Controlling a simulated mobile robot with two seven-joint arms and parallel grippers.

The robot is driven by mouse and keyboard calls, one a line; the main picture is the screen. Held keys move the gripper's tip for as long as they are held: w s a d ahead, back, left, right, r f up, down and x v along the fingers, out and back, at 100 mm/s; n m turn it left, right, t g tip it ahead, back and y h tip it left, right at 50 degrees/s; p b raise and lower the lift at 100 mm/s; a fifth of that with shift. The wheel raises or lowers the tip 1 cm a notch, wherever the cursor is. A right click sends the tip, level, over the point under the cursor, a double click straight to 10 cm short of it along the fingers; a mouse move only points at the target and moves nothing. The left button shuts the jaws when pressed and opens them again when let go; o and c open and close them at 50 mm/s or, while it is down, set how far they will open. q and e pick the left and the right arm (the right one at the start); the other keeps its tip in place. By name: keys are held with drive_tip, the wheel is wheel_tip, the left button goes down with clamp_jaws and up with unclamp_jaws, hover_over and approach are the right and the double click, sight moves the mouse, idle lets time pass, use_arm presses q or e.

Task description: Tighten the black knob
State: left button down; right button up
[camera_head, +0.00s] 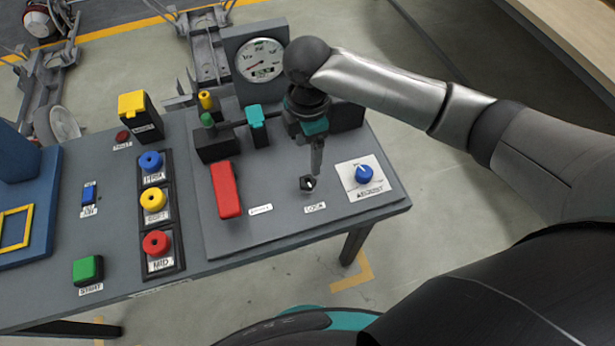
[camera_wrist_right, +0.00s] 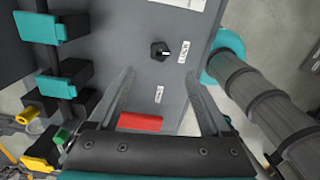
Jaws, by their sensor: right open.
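The black knob (camera_head: 307,184) sits on the grey panel beside a small label reading LOCK. It has a white mark on top. My right gripper (camera_head: 316,168) points down just above and behind the knob in the head view. In the right wrist view the knob (camera_wrist_right: 160,51) shows ahead, beyond the two spread fingers (camera_wrist_right: 158,75), with nothing between them. The right gripper is open and apart from the knob. My left gripper is not in view.
A blue dial (camera_head: 364,174) on a white plate stands right of the knob. A red bar handle (camera_head: 226,190) is to its left. Behind are a teal-topped lever (camera_head: 256,116) and a round gauge (camera_head: 262,60). Blue, yellow and red knobs (camera_head: 153,200) stand farther left.

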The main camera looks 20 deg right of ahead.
sight(308, 181)
wheel_tip(308, 181, down, 12)
drive_tip(key=shift+r+b, duration=0.2)
drive_tip(key=shift+b, duration=0.8)
drive_tip(key=shift+c, duration=0.3)
clamp_jaws()
